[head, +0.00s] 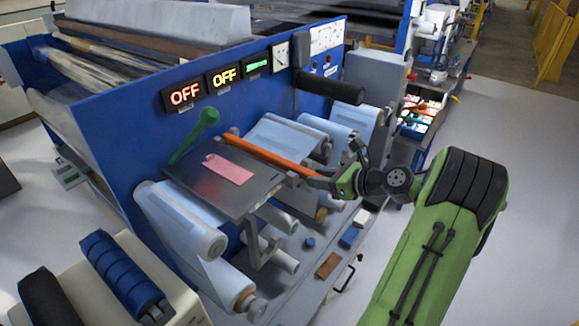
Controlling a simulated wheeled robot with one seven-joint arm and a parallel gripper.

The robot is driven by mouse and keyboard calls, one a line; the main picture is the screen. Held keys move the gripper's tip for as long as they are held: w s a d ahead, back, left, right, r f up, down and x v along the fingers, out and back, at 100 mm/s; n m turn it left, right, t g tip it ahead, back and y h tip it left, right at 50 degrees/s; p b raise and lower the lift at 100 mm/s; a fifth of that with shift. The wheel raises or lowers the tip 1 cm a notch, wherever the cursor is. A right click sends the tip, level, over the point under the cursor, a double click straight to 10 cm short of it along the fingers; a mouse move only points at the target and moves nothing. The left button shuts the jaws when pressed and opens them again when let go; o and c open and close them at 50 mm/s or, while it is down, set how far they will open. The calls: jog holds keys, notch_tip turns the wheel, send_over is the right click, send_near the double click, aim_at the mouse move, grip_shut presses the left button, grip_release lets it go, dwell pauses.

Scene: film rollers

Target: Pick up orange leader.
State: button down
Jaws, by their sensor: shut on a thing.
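The orange leader (262,152) is a long thin orange bar. It runs slantwise over the right part of a grey metal plate (236,203) on the blue machine, from the machine's panel towards the lower right. My gripper (316,181) comes in from the right and is shut on the leader's near right end. The fingers hide that end. I cannot tell whether the leader touches the plate or is lifted off it.
A pink sheet (228,169) lies on the plate, left of the leader. A green lever (195,135) stands at its back left. White film rollers (183,219) surround the plate. A black roller (330,87) juts out above my gripper. Open floor (520,160) lies to the right.

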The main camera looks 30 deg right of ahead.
notch_tip(320, 180, up, 10)
jog(key=shift+r+p, duration=0.1)
jog(key=shift+p, duration=0.8)
notch_tip(320, 180, up, 5)
jog(key=shift+f+p, duration=0.1)
jog(key=shift+p, duration=0.4)
